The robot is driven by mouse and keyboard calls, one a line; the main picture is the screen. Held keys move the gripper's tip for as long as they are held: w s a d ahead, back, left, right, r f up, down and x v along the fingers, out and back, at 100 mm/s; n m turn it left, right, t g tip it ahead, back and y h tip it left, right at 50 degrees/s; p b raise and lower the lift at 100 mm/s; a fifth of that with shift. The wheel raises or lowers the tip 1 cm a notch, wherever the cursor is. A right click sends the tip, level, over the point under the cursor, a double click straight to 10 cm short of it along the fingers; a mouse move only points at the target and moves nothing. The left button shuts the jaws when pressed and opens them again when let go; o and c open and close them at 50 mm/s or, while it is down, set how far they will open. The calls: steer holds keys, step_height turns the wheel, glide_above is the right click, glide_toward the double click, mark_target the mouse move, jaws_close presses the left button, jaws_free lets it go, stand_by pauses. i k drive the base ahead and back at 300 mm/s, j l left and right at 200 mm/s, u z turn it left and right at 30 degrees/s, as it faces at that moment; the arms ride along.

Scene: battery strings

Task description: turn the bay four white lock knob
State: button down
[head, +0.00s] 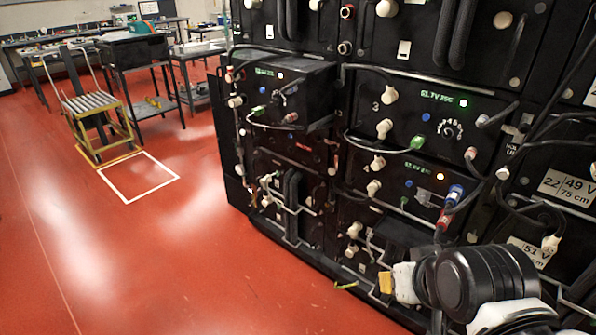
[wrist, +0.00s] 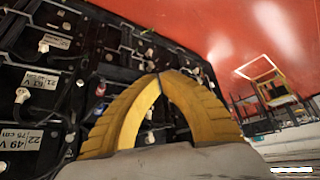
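The black battery rack fills the right of the head view, with several white knobs on its bay fronts. One bay marked "3" has a green display and a white knob (head: 385,128). The bay below it has a white knob (head: 374,188) and a small blue light. My gripper (head: 386,283) is low at the rack's front, apart from these knobs. In the wrist view, the yellow fingers of my gripper (wrist: 158,82) meet at their tips, with nothing visible between them.
Cables and metal rails (head: 400,212) stick out from the rack's front. A pulled-out bay (head: 300,85) juts out at the left. Open red floor (head: 150,260) lies left of the rack. A yellow-framed roller stand (head: 95,110) and benches stand farther back.

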mark_target(332, 171)
steer(key=i+l, duration=0.25)
steer(key=i+l+z, duration=0.1)
steer(key=i+l, duration=0.15)
steer(key=i, duration=0.25)
steer(key=i+l, duration=0.2)
steer(key=i, duration=0.15)
steer(key=z, duration=0.05)
